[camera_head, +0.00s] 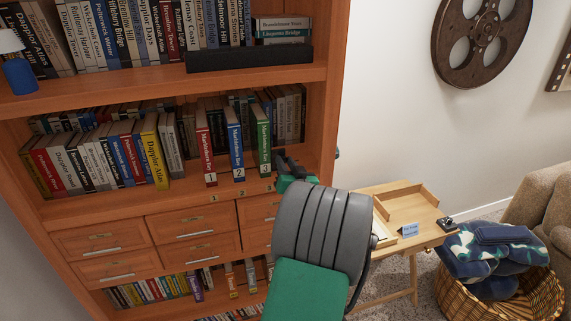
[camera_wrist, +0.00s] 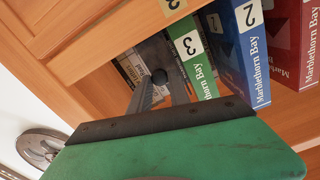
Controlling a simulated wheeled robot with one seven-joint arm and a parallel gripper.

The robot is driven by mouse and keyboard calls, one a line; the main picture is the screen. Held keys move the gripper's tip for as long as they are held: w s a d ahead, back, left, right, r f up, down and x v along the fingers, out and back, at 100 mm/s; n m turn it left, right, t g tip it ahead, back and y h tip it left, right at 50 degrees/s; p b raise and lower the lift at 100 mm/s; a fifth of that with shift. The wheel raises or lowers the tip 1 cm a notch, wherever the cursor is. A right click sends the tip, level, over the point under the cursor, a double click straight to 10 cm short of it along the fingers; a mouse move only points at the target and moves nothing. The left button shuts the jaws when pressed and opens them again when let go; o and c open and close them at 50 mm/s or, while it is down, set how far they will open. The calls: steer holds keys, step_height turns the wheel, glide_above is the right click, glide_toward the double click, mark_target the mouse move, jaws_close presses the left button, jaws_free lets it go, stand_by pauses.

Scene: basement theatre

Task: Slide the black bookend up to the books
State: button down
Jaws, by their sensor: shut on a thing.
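Three thick Marblethorn Bay books stand on the middle shelf: red 1 (camera_head: 206,150), blue 2 (camera_head: 235,150) and green 3 (camera_head: 261,140). The green book (camera_wrist: 203,68) and blue book (camera_wrist: 240,50) also show in the wrist view. My gripper (camera_head: 284,160) reaches into the shelf just right of the green book. It is shut on what appears to be the black bookend (camera_wrist: 152,62), a dark upright shape beside the green book. My gripper hides most of it in the head view, and I cannot tell whether it touches the green book.
The bookcase's right side wall (camera_head: 325,110) stands close to my gripper. A row of books (camera_head: 110,155) fills the left of this shelf. Drawers (camera_head: 190,222) lie below. A small wooden desk (camera_head: 405,212) and a wicker basket (camera_head: 500,295) stand to the right.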

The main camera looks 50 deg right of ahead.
steer(key=shift+f, duration=0.1)
stand_by(0.8)
steer(key=shift+a+f+b, duration=0.1)
steer(key=shift+f+b, duration=0.05)
steer(key=shift+b, duration=0.9)
steer(key=shift+w+a+r, duration=0.1)
steer(key=shift+r, duration=0.15)
steer(key=c, duration=1.2)
jaws_free()
steer(key=shift+r+p, duration=0.15)
steer(key=shift+p, duration=0.4)
